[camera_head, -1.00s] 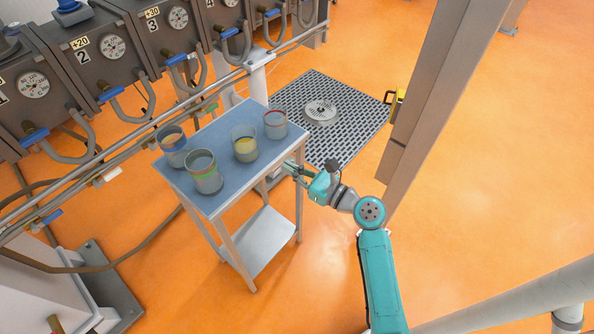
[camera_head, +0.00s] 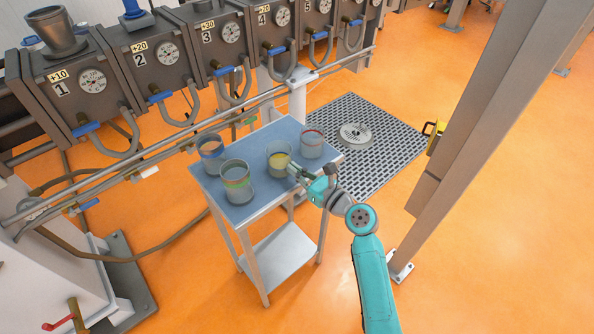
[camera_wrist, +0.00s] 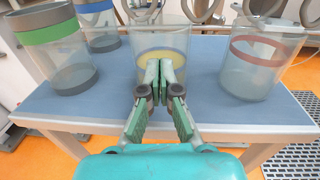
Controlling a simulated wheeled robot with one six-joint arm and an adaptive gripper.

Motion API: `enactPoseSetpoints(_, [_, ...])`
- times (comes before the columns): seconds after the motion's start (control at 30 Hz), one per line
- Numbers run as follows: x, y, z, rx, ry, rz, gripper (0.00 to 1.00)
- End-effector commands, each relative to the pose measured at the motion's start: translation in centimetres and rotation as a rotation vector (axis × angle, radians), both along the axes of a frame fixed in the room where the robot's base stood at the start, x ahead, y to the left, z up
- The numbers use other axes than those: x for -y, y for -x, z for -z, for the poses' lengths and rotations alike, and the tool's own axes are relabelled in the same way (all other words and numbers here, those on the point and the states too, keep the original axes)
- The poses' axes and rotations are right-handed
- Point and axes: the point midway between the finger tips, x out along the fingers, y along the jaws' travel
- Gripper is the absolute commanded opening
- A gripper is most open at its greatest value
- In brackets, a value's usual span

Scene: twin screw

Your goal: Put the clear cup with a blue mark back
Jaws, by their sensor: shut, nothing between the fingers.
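The clear cup with a blue mark (camera_head: 210,149) stands upright at the back left of a small blue-topped table (camera_head: 228,211). In the wrist view the blue-marked cup (camera_wrist: 103,38) is at the upper left, partly hidden behind the green-marked cup (camera_wrist: 72,55). My gripper (camera_head: 292,170) is at the table's right side, just in front of the yellow-marked cup (camera_head: 279,163). In the wrist view my gripper (camera_wrist: 159,77) is shut and empty, its tips overlapping the yellow-marked cup; I cannot tell if they touch it.
The green-marked cup (camera_head: 238,190) stands front left and the red-marked cup (camera_head: 312,148) back right on the table. Numbered grey machine units (camera_head: 140,62) with pipes line the wall behind. A metal grate (camera_head: 385,145) lies right of the table. A thick post (camera_head: 487,120) stands further right.

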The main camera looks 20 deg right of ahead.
Motion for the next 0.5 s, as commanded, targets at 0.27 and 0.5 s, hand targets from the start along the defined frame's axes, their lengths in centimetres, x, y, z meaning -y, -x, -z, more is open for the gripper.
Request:
enactPoseSetpoints(0.27, [-1.2,-2.7,-0.1,0.001,0.001,-0.003,0.0])
enactPoseSetpoints(0.5, [-3.4,-8.1,-0.1,0.001,0.001,-0.002,0.0])
